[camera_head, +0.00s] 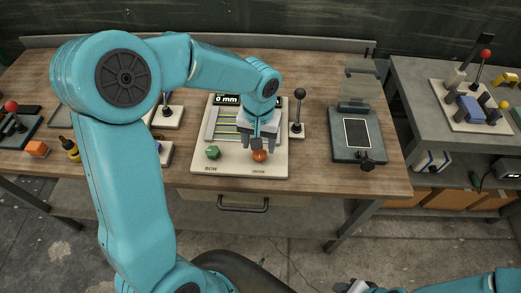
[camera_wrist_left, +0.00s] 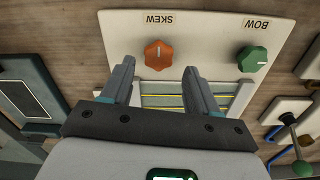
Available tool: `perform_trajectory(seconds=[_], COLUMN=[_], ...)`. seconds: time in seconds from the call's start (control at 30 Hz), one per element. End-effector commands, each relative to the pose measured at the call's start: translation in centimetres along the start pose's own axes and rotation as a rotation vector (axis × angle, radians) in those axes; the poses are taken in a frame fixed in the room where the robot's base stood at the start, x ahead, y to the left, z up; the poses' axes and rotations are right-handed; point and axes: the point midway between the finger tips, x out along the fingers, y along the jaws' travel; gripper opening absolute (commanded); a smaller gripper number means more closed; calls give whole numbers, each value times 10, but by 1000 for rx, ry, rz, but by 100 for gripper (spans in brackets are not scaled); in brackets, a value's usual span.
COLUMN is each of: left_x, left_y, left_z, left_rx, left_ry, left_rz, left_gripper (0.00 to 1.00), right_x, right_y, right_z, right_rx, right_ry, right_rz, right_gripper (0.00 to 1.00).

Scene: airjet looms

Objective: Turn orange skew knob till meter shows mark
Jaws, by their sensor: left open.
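The orange skew knob (camera_head: 259,155) is on the front right of a cream panel (camera_head: 240,171). In the left wrist view the orange knob (camera_wrist_left: 158,56), with a white pointer line, appears below the SKEW label, just past the gap between my fingertips. My left gripper (camera_wrist_left: 159,68) is open and points down at it; it also shows in the head view (camera_head: 259,146). I see no finger touching the knob. The meter (camera_head: 227,100) reads 0 mm in green; my arm hides part of its right side. My right gripper (camera_head: 352,287) is cut off at the bottom edge.
A green knob (camera_head: 212,153) marked BOW sits left on the panel. A black-topped lever (camera_head: 298,110) stands close right of the panel. A dark device with a clear raised lid (camera_head: 357,134) lies farther right. The bench front edge is near.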

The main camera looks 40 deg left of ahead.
Motion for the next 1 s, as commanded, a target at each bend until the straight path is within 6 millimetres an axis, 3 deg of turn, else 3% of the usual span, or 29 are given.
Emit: perform_trajectory(seconds=[0.23,0.77,0.9,1.0], left_x=[35,33,33,33], left_y=[2,2,2,2], left_z=[-2,-8,-8,-8], left_rx=[1,1,1,1], left_ry=[-1,0,0,0], left_rz=[-1,0,0,-1], left_gripper=[60,60,19,19], right_x=[23,21,21,21], right_y=[8,8,8,8], right_z=[0,0,0,0], right_rx=[0,0,0,0], right_ry=[0,0,0,0], right_rz=[0,0,0,0], right_gripper=[43,43,43,43])
